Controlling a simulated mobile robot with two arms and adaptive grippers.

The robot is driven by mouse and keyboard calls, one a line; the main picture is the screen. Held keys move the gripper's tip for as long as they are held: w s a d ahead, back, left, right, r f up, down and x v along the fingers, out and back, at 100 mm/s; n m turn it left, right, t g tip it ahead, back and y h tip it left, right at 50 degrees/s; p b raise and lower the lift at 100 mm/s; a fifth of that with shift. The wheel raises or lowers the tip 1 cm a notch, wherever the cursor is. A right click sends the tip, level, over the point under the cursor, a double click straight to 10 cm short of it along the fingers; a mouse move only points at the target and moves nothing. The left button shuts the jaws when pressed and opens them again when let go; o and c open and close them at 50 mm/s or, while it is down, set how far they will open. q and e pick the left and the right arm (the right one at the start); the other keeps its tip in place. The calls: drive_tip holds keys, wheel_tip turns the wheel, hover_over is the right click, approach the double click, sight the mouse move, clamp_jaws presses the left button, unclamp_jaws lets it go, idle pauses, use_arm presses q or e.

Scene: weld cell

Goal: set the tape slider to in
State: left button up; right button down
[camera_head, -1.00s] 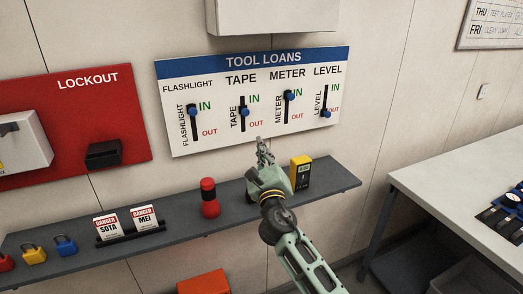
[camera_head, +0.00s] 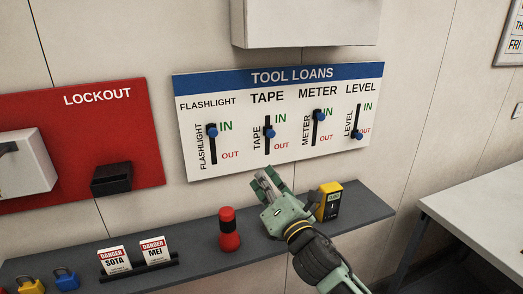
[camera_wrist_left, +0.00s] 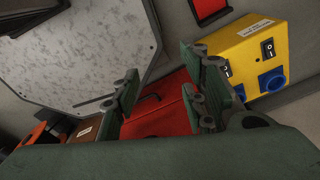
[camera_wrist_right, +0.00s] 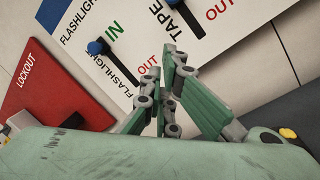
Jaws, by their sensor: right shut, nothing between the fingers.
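The tape slider's blue knob (camera_head: 269,133) sits near the middle of its upright black track on the tool loans board (camera_head: 190,165), between the green IN and red OUT marks. My right gripper (camera_head: 267,178) is shut and empty, below the tape slider and near the board's lower edge, apart from the knob.
The flashlight knob (camera_head: 212,132) and meter knob (camera_head: 319,115) are high in their tracks; the level knob (camera_head: 358,135) is low. A shelf (camera_head: 200,250) below holds a red cylinder (camera_head: 229,230) and a yellow meter (camera_head: 331,201), close to my right gripper.

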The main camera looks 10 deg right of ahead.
drive_tip(key=f+x, duration=0.1)
drive_tip(key=x, duration=0.3)
drive_tip(key=p, duration=0.7)
approach(253, 130)
drive_tip(key=r+x, duration=0.1)
drive_tip(key=x, duration=0.3)
use_arm(q)
wheel_tip(253, 130, up, 7)
drive_tip(key=w, duration=0.1)
drive_tip(key=shift+w+r, duration=0.15)
drive_tip(key=shift+w, duration=0.25)
use_arm(e)
drive_tip(key=shift+a+f, duration=0.1)
drive_tip(key=shift+f, duration=0.25)
use_arm(q)
drive_tip(key=shift+d, duration=0.1)
use_arm(e)
drive_tip(key=shift+f, duration=0.1)
